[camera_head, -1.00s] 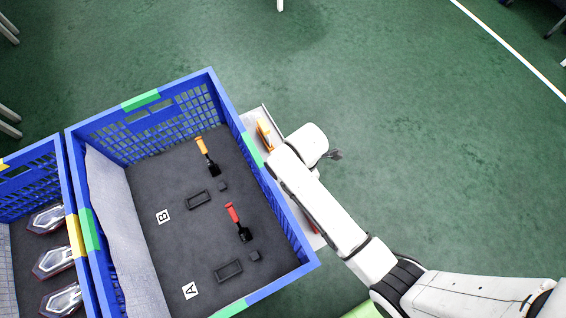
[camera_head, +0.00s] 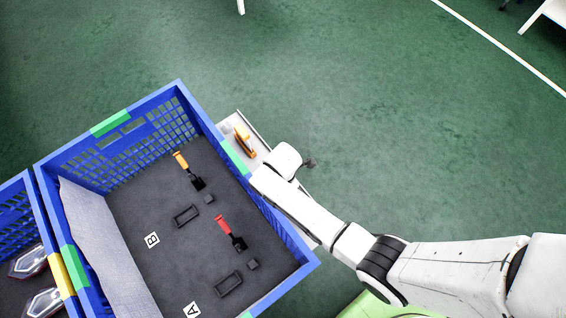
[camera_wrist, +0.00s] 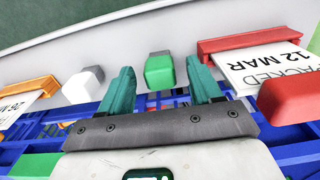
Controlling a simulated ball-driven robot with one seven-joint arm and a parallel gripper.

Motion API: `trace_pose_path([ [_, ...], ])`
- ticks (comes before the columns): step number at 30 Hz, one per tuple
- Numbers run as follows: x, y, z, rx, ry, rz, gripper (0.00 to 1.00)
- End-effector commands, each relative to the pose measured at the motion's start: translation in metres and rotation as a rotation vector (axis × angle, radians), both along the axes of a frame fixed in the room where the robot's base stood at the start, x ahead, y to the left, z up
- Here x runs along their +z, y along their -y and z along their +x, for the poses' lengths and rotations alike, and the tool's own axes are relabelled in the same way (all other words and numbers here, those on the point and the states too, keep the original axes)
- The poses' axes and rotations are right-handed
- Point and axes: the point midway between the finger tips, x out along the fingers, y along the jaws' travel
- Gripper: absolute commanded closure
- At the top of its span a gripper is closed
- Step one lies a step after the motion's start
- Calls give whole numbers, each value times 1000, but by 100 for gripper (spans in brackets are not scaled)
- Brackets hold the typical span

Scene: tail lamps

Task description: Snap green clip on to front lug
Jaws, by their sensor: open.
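In the wrist view a small green block with a grey top (camera_wrist: 159,71), perhaps the green clip, sits on the pale tray. My gripper (camera_wrist: 160,66) has two teal fingers spread apart, one to each side of the green block in the picture; contact cannot be told. In the head view my arm's end covers the fingers and that part of the tray. On the dark crate floor are two small dark blocks, one by B (camera_head: 209,198) and one by A (camera_head: 253,264); which is the front lug, if either, I cannot tell.
In the wrist view a red holder with a card (camera_wrist: 247,43), a red block (camera_wrist: 289,98) and a white-grey block (camera_wrist: 83,85) flank the fingers.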

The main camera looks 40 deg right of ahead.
Motion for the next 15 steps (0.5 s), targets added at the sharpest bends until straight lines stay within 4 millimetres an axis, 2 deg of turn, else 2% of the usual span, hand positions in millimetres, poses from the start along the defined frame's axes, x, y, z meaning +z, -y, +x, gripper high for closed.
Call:
trace_pose_path([
  [3, -9, 0, 0, 0, 0, 0, 36],
  [10, -9, 0, 0, 0, 0, 0, 36],
  [15, -9, 0, 0, 0, 0, 0, 52],
])
